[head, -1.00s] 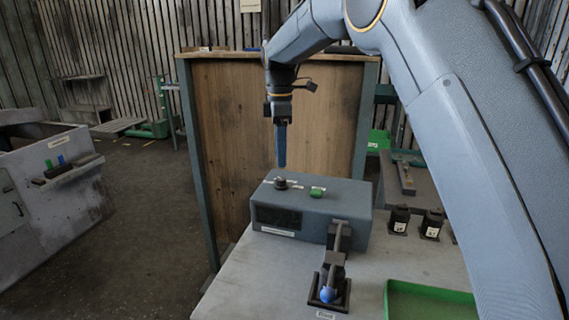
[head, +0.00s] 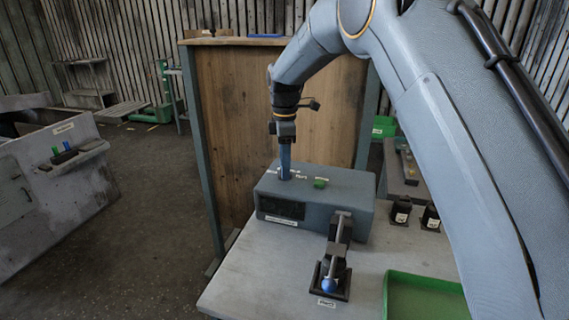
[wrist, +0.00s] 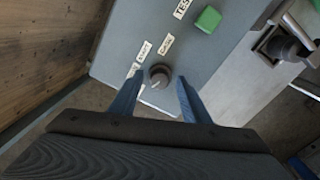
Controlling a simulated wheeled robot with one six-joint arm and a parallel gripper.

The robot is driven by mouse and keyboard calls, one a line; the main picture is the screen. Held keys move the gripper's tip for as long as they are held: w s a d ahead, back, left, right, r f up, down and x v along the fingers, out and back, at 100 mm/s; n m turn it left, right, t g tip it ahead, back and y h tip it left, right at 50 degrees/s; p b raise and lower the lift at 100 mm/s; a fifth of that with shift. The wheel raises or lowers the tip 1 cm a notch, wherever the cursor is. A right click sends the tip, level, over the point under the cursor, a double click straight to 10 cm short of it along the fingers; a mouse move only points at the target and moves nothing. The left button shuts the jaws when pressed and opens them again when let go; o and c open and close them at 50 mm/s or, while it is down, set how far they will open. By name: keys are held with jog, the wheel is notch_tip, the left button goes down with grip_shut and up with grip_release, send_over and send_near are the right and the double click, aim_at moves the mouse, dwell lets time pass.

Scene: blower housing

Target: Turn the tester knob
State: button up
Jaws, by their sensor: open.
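The tester (head: 335,199) is a grey-blue box on the table, with a dark window on its front and white labels on top. The dark round tester knob (wrist: 160,75) stands on its top face, with a light pointer line. In the wrist view my gripper (wrist: 160,82) is open, with one blue finger on each side of the knob and gaps between. In the head view my gripper (head: 285,176) points down at the tester's top left and hides the knob. A green button (head: 320,183) sits right of the gripper; it also shows in the wrist view (wrist: 208,19).
A clamp-like fixture with a blue ball end (head: 329,285) stands in front of the tester. A green tray (head: 424,297) lies at the front right, and black blocks (head: 401,212) stand right of the tester. A wooden panel (head: 270,110) rises behind.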

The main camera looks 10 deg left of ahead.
jog(key=shift+c, duration=0.3)
jog(key=c, duration=1)
